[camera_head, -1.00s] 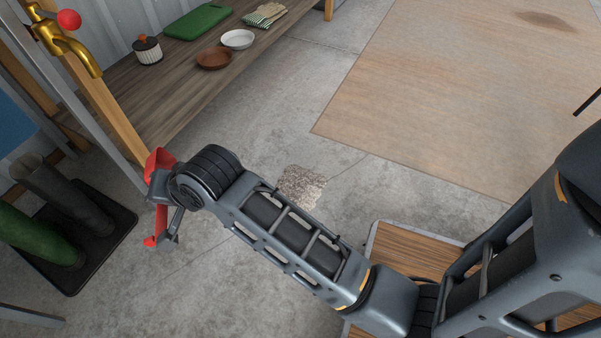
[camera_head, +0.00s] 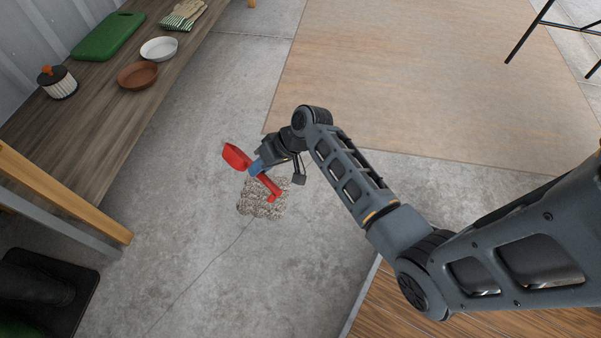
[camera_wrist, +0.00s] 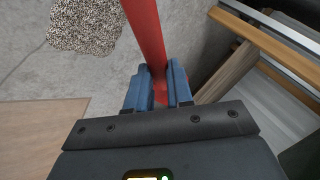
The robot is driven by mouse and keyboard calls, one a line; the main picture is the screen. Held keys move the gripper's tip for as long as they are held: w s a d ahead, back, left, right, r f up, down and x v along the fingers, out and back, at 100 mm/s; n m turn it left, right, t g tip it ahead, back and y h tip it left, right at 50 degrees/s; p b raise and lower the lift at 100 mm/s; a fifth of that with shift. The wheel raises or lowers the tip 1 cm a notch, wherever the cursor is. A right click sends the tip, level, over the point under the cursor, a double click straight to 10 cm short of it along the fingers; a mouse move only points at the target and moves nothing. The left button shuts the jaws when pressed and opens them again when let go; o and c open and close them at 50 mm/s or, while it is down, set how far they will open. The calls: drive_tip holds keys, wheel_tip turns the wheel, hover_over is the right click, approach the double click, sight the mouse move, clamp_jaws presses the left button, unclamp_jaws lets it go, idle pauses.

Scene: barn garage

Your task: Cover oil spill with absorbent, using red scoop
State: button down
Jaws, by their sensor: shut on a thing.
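My gripper (camera_head: 256,168) is shut on the red scoop (camera_head: 236,156), between its blue fingertips. The scoop's bowl sticks out to the upper left and its handle to the lower right. In the wrist view the red handle (camera_wrist: 146,35) runs up from between the fingertips (camera_wrist: 158,88). A patch of grey-beige granules (camera_head: 252,203), which looks like absorbent, lies on the concrete floor. The scoop appears above the patch's upper edge; the height is hard to tell. The patch also shows in the wrist view (camera_wrist: 88,24). No dark oil is visible, and the inside of the bowl is unclear.
A wooden bench (camera_head: 110,135) at left holds a green board (camera_head: 108,37), brown dish (camera_head: 138,75), white dish (camera_head: 159,48), lidded jar (camera_head: 58,82) and gloves (camera_head: 184,14). A tan floor sheet (camera_head: 400,70) lies behind. Concrete around the patch is clear.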

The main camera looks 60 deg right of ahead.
drive_tip(key=s+d+f+n+g+y+p, duration=0.1)
drive_tip(key=s+d+f+n+g, duration=0.3)
drive_tip(key=s+d+f+n, duration=0.5)
drive_tip(key=a+r+n+t+h+p, duration=0.3)
drive_tip(key=r+n+t+h+p, duration=0.1)
drive_tip(key=r+h, duration=0.1)
drive_tip(key=shift+h, duration=0.3)
drive_tip(key=shift+w+a+r, duration=0.1)
